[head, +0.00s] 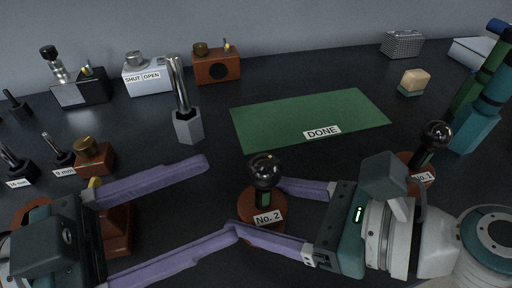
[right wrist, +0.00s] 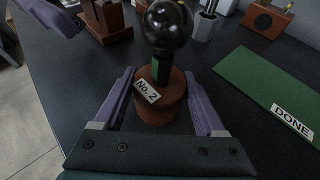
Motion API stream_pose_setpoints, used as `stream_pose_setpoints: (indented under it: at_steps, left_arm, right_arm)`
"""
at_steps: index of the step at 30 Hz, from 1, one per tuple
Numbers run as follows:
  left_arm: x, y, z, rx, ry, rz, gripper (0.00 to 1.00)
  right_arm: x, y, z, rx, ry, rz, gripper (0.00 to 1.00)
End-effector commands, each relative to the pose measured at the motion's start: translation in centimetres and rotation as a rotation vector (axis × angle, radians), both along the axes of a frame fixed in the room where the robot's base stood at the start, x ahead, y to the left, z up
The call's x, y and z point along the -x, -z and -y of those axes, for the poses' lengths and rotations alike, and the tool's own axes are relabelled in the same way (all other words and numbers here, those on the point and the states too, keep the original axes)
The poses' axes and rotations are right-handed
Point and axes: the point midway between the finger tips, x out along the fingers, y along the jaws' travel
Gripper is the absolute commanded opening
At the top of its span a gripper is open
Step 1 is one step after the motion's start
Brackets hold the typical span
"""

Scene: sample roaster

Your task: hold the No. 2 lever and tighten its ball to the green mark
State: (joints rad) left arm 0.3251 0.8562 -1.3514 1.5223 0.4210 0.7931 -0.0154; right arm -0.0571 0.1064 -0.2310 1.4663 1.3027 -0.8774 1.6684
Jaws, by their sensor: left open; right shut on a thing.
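The No. 2 lever stands upright on a round brown base (head: 242,209), with a labelled front. Its glossy black ball (head: 264,170) is at the top of the stem; the ball is large in the right wrist view (right wrist: 167,24). A green section of stem (right wrist: 161,70) shows below the ball. My right gripper (right wrist: 159,78) is shut on the No. 2 lever, its purple fingers on either side of the base. My left gripper (head: 221,197) is open and empty, left of the lever, its fingers wide apart. The exact finger contact is hidden.
The No. 1 lever's black ball (head: 437,134) is at the right, partly behind my right arm. A green DONE mat (head: 310,112) lies behind the levers. A grey post holder (head: 187,126) stands left of the mat. Small brown blocks (head: 94,159) and tools crowd the left.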

Motion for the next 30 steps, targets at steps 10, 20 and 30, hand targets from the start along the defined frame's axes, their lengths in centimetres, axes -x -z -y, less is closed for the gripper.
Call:
stream_pose_setpoints:
  at_steps: [10, 20, 30]
  left_arm:
    - [2.8, -1.4, 5.1, 0.115, -0.424, 0.025, 0.73]
    - [3.9, 0.1, 3.4, -0.014, -0.722, -0.047, 0.73]
    - [-0.3, 0.2, 4.7, -0.029, -0.744, -0.046, 0.73]
  right_arm:
    - [0.0, 0.1, 0.0, 0.000, 0.000, -0.001, 0.00]
    - [0.0, 0.1, 0.0, 0.001, 0.000, -0.002, 0.00]
    - [0.0, 0.1, 0.0, 0.000, -0.001, -0.002, 0.00]
